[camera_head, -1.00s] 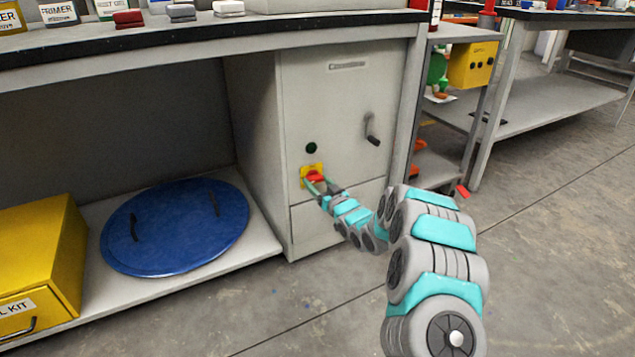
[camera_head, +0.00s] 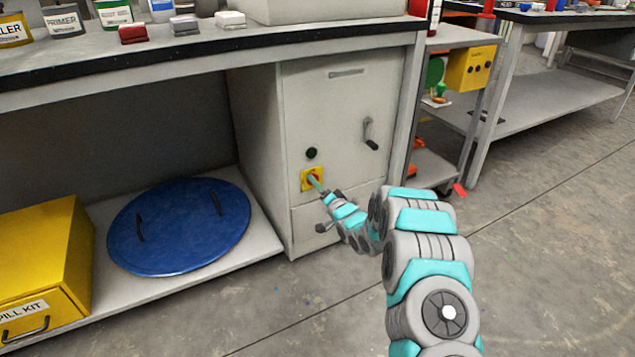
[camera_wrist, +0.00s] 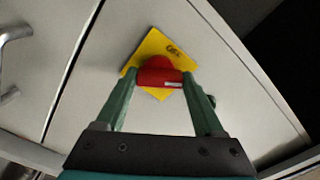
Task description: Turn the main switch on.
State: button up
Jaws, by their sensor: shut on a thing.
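The main switch is a red knob on a yellow plate (camera_head: 305,185), low on the front of the grey cabinet. In the wrist view the red knob (camera_wrist: 158,72) sits between my two green fingertips. The yellow plate (camera_wrist: 152,46) looks turned there, with a small label that seems to read OFF. A pale mark shows on the knob's near edge. My gripper (camera_head: 315,180) is shut on the knob. In the head view a finger hides part of the knob, so its exact angle is hard to tell.
A dark round lamp or button (camera_head: 311,153) sits above the plate. A lever handle (camera_head: 368,134) is to the upper right on the cabinet door (camera_head: 340,105). A blue round lid (camera_head: 180,235) and a yellow spill kit box (camera_head: 45,255) lie on the low shelf to the left.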

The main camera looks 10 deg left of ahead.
jog(key=shift+w+d+r+m+p, duration=0.1)
jog(key=shift+m+p, duration=0.55)
jog(key=shift+m, duration=1)
jog(key=shift+d+m+p, duration=0.1)
jog(key=shift+m+p, duration=0.55)
jog(key=shift+m, duration=1)
jog(key=o, duration=1.4)
jog(key=shift+a, duration=0.1)
jog(key=shift+v, duration=3.95)
